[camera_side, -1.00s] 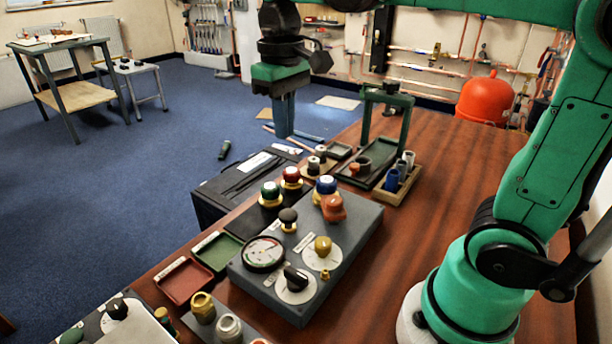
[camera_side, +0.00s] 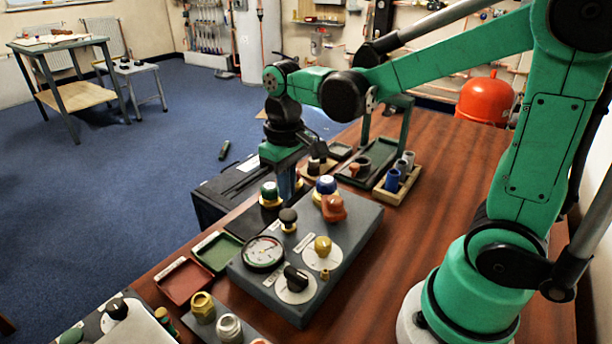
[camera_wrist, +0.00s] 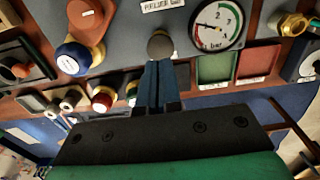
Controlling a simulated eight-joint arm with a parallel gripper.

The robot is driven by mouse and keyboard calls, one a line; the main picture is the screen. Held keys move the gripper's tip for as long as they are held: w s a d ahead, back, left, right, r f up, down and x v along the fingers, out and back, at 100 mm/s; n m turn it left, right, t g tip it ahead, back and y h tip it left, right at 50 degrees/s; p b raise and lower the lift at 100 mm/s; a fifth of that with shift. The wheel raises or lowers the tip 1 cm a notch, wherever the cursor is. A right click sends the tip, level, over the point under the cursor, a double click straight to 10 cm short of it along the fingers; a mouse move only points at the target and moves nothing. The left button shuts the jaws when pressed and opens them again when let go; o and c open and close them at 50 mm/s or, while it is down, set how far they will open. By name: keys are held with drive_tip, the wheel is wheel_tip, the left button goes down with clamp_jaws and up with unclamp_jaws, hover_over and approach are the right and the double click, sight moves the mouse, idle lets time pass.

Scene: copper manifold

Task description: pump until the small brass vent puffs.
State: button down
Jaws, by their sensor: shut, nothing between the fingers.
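The grey control box (camera_side: 350,250) stands on the wooden bench. A small brass fitting (camera_side: 325,275), perhaps the vent, sits near its front right edge; no puff shows.
An orange knob (camera_side: 334,208) and a blue-capped knob (camera_side: 326,186) stand on the box's back part. A brass knob (camera_side: 322,246) and black dial (camera_side: 296,279) are nearer. A green-capped knob (camera_side: 270,191) stands left of my fingers. Red (camera_side: 183,281) and green (camera_side: 217,250) trays lie left.

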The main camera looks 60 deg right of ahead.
sight(289, 213)
drive_tip(key=shift+f, duration=1.6)
drive_tip(key=shift+f, duration=0.1)
drive_tip(key=shift+f, duration=0.95)
wheel_tip(289, 213, up, 14)
idle(0.3)
